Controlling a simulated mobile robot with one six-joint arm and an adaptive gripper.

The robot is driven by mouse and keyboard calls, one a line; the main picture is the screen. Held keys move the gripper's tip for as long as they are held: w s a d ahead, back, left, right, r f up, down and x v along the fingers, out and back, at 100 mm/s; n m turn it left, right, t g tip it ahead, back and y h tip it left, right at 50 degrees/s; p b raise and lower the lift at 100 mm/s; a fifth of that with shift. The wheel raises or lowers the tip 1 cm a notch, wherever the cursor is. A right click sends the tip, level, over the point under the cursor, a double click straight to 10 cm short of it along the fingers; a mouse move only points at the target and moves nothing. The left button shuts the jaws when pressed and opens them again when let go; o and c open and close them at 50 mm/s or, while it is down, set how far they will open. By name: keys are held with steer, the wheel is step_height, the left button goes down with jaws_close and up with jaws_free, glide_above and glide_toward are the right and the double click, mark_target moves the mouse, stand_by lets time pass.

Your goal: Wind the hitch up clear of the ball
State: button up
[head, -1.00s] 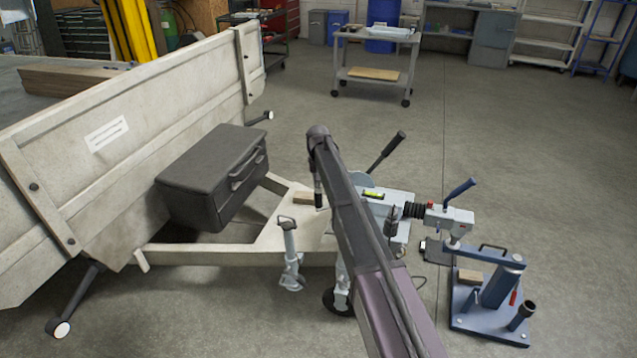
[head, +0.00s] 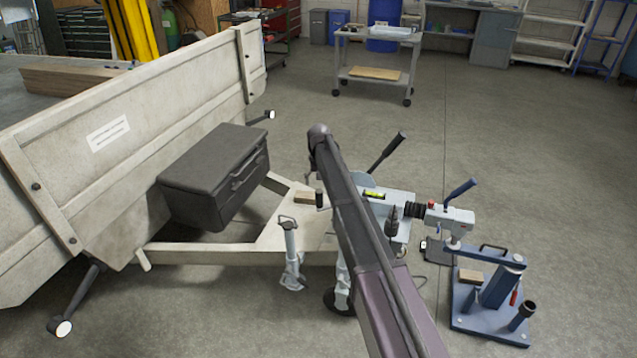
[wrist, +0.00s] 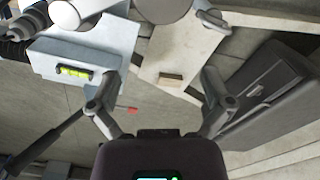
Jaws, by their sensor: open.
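The hitch (head: 455,217), a pale grey coupling head with a blue lever, sits at the drawbar's right end over the blue stand (head: 490,315). The ball is hidden, so contact cannot be told. A jockey wheel (head: 338,302) stands below the drawbar, its upper part behind my arm. In the wrist view my gripper (wrist: 160,88) is open with nothing between its fingers. Pale cylindrical parts (wrist: 160,8) show beyond it at the top edge. The grey drawbar housing (wrist: 118,38) carries a yellow-green spirit level (wrist: 73,71).
A dark toolbox (head: 212,175) sits on the trailer frame (head: 190,254), with a wooden block (head: 305,197) nearby. A dark lever (head: 388,152) rises behind the housing. A prop stand (head: 290,255) is left of my arm. Open floor lies behind and right.

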step_height(320, 180, up, 8)
steer(key=p, duration=0.7)
steer(key=shift+f, duration=0.15)
